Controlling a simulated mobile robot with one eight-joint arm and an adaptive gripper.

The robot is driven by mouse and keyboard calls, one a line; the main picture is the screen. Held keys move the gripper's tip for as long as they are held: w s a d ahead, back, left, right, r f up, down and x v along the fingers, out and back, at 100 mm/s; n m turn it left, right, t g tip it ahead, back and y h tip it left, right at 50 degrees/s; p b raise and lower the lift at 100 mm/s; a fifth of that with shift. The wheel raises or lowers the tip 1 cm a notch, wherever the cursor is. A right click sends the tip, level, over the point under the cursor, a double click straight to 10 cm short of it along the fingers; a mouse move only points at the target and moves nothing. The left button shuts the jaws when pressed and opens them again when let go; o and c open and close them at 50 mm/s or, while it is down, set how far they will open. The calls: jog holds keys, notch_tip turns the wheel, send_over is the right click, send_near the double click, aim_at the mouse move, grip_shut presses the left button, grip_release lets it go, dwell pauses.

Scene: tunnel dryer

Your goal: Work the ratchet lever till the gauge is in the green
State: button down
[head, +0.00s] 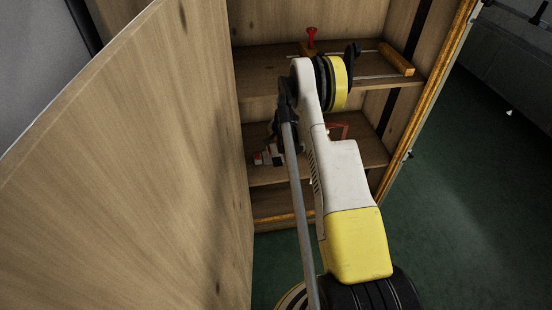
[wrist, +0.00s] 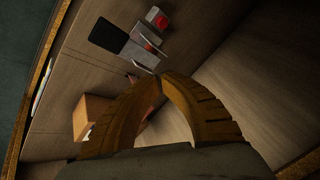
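My gripper (wrist: 160,80) shows in the wrist view with its two curved, ridged fingers meeting at the tips; I see nothing held between them. Just beyond the tips is a grey metal fixture (wrist: 142,54) with small red parts and a red round cap (wrist: 161,21). A dark flat panel (wrist: 107,35) lies beside it. Part of a reddish thing shows behind the left finger, mostly hidden. In the head view a red bent handle (head: 338,130) is on the lower shelf, partly behind my arm. I cannot make out a gauge face or its green band, nor tell which part is the ratchet lever.
The wooden cabinet's open door (head: 150,160) fills the left. The upper shelf (head: 265,72) holds a red knobbed piece (head: 311,38) and an orange bar (head: 397,58). A red and white item (head: 268,157) sits on the lower shelf. An orange block (wrist: 90,116) is left of my fingers.

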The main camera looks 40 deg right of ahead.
jog(key=b, duration=0.2)
send_over(275, 157)
jog(key=f, duration=0.5)
jog(key=shift+w+d, duration=0.1)
jog(key=shift+w, duration=0.2)
jog(key=shift+f, duration=1.05)
jog(key=shift+f, duration=0.15)
jog(key=shift+s+f, duration=0.1)
jog(key=shift+f, duration=0.2)
jog(key=shift+s+f, duration=0.1)
jog(key=shift+f, duration=1.65)
dwell(1.2)
jog(key=shift+r, duration=0.1)
jog(key=shift+w+r+p, duration=0.2)
jog(key=shift+r+p, duration=0.75)
jog(key=shift+r, duration=1.15)
jog(key=shift+r, duration=0.1)
jog(key=shift+w+d+r+p, duration=0.1)
jog(key=shift+r+p, duration=0.35)
jog(key=shift+r, duration=0.75)
jog(key=shift+w+r+p, duration=0.1)
jog(key=shift+r+p, duration=0.35)
jog(key=shift+r, duration=0.75)
